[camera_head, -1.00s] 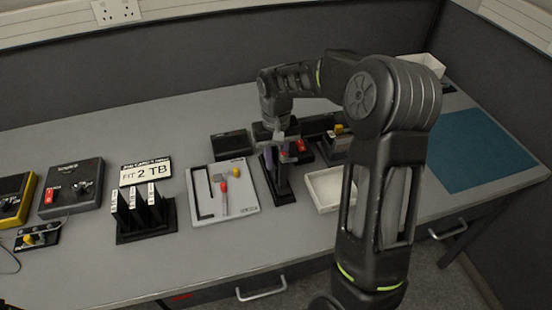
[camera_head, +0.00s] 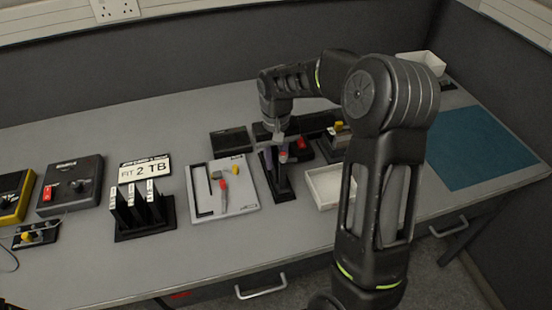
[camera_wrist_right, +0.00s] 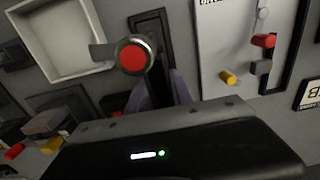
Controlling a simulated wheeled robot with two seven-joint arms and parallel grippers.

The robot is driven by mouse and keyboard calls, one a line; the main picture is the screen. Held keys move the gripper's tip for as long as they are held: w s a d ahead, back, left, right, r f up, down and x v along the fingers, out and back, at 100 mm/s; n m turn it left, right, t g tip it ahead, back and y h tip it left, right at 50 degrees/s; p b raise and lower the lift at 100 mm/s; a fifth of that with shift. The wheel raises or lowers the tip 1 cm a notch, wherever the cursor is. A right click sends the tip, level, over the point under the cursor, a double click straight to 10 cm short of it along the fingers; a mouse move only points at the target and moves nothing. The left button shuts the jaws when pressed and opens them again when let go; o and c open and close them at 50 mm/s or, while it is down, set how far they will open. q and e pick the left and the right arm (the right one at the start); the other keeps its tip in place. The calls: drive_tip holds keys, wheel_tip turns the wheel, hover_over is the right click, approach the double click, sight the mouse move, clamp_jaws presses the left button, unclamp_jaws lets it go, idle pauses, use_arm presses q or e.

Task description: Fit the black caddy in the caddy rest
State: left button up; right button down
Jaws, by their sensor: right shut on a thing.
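My right gripper (camera_head: 281,138) is shut on the black caddy (camera_head: 271,166) and holds it upright over the black caddy rest (camera_head: 285,193). In the right wrist view the caddy (camera_wrist_right: 157,80) is seen end-on, with a round red button (camera_wrist_right: 133,55) and a grey lever at its near end. Part of the rest (camera_wrist_right: 150,22) shows as a dark frame behind it. The caddy's lower end is hidden, so I cannot tell whether it is seated in the rest or just above. My left gripper is not in view.
A grey tool board (camera_head: 240,207) lies left of the rest, with a black rack (camera_head: 145,233) of several labelled caddies beyond it. A white tray (camera_head: 329,199) stands close on the right. Dark boxes stand behind. A blue mat (camera_head: 475,150) lies clear at far right.

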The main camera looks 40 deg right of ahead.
drive_tip(key=shift+f, duration=0.35)
idle(0.4)
drive_tip(key=c, duration=1)
unclamp_jaws()
drive_tip(key=shift+c, duration=0.2)
drive_tip(key=o, duration=0.3)
wheel_tip(320, 180, up, 8)
drive_tip(key=p, duration=0.5)
drive_tip(key=shift+f, duration=0.2)
